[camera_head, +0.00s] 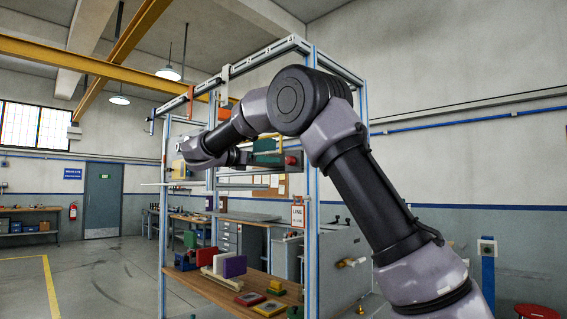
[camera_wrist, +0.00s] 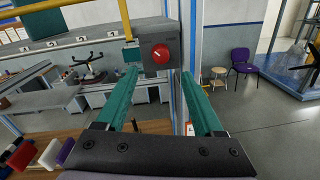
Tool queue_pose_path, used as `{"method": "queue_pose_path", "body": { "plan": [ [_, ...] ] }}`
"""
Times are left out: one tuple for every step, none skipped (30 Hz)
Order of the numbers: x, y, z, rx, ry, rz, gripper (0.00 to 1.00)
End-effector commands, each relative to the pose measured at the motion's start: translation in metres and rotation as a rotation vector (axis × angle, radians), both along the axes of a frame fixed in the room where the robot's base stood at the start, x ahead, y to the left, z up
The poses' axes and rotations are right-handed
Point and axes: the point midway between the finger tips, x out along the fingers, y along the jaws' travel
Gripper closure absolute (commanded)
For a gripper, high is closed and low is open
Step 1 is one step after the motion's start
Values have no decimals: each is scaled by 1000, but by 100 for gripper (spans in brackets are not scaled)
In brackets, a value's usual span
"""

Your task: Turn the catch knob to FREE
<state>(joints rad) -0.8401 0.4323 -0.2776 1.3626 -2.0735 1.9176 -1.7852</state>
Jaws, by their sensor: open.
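The catch knob (camera_wrist: 161,53) is a round red knob on the face of a dark grey box (camera_wrist: 149,68) in the wrist view. A small pale mark shows on the knob's face; I cannot read its setting or any FREE label. My gripper (camera_wrist: 160,74) is open, its two green fingers pointing toward the box, with the knob in line with the gap between them. Nothing is between the fingers, and they appear short of the knob. In the head view the red knob (camera_head: 291,160) shows just right of my gripper (camera_head: 277,153).
A yellow post (camera_wrist: 126,20) stands left of the box and a blue-edged upright (camera_wrist: 193,40) right of it. Below, a wooden shelf (camera_head: 228,296) holds several coloured blocks. A purple chair (camera_wrist: 243,62) and a stool (camera_wrist: 218,74) stand on the floor beyond.

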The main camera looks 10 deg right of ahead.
Motion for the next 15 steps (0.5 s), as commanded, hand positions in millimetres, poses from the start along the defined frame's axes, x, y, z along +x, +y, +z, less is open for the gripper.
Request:
{"method": "queue_pose_path", "body": {
  "plan": [
    [6, -11, 0, 0, 1, -5, 31],
    [9, -17, 0, 0, 1, -6, 31],
    [13, -23, 0, 1, 2, -4, 31],
    [16, -29, 0, 2, 1, -5, 31],
    [19, -33, 0, 2, 1, -5, 31],
    [23, -39, 0, 1, 2, -4, 31],
    [26, -43, 0, 2, 1, -4, 31],
    [28, -48, 0, 2, 1, -4, 31],
    [31, -52, 0, 2, 1, -3, 31],
    [33, -56, 0, 2, 1, -3, 31],
    [35, -59, 0, 3, 1, -4, 31],
    [37, -61, 0, 3, 0, -3, 31],
    [39, -63, 0, 2, 1, -2, 31],
    [40, -65, 0, 2, 1, -1, 31],
    [41, -67, 0, 2, 1, -1, 31]
  ]
}}
